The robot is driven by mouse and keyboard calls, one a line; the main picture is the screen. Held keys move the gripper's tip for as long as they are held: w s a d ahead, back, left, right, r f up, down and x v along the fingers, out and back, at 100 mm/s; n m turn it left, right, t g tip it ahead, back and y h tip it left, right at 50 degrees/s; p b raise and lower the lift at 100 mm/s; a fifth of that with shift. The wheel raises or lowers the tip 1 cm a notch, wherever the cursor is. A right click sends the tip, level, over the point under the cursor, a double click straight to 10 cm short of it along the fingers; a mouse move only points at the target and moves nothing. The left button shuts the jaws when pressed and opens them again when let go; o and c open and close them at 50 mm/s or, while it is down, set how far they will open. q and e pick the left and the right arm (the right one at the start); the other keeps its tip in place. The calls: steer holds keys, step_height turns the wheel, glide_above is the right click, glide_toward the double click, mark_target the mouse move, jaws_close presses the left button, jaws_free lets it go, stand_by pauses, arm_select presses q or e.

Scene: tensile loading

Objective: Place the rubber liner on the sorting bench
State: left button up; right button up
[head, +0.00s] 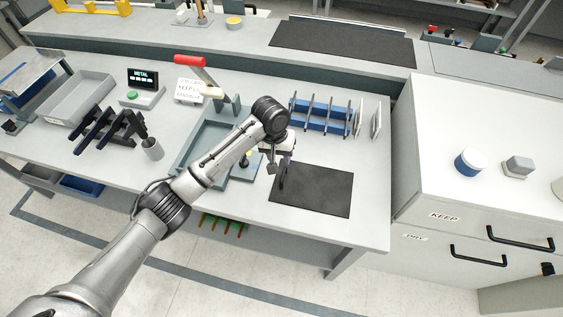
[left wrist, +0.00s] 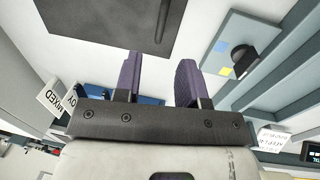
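A flat black mat (head: 318,192) lies on the front bench (head: 372,160), right of my left gripper (head: 277,173). The mat also shows at the top of the left wrist view (left wrist: 95,25), with a thin dark strip (left wrist: 161,20) on it near one edge. I cannot tell whether the mat or the strip is the rubber liner. In the left wrist view, my left gripper (left wrist: 160,72) has its two purple-grey fingers apart with nothing between them. It hangs above the bench at the mat's left edge. My right gripper is not in view.
A grey-green tray (head: 190,150) lies under my left forearm, by a red-handled lever (head: 190,61). A blue rack (head: 320,117) stands behind the mat. Black racks (head: 105,130), a cup (head: 152,149) and a grey bin (head: 80,98) are at left; a white cabinet (head: 430,180) is at right.

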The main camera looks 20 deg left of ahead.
arm_select(q)
steer(key=shift+a+r, duration=0.15)
steer(key=shift+r, duration=0.85)
steer(key=shift+s, duration=0.1)
steer(key=shift+m+h, duration=0.4)
steer(key=shift+m, duration=0.5)
steer(key=s+d+f, duration=0.1)
steer(key=s+f, duration=0.1)
steer(key=s+d+f, duration=0.1)
steer(key=s+f, duration=0.1)
steer(key=f, duration=0.1)
steer(key=s+d+f, duration=0.1)
steer(key=s+f, duration=0.1)
steer(key=s, duration=0.1)
steer(key=shift+s+d+f, duration=0.1)
steer(key=shift+d+f, duration=0.15)
steer(key=shift+f, duration=0.1)
steer(key=s+d+f+m+t, duration=0.1)
steer(key=s+f, duration=0.4)
steer(key=s, duration=0.5)
steer(key=s+a+t+y, duration=0.1)
steer(key=s+a, duration=0.2)
steer(key=s, duration=0.7)
steer(key=s+a+r+t+y, duration=0.1)
steer(key=s+a, duration=0.3)
steer(key=s, duration=0.6)
steer(key=shift+s+m, duration=0.4)
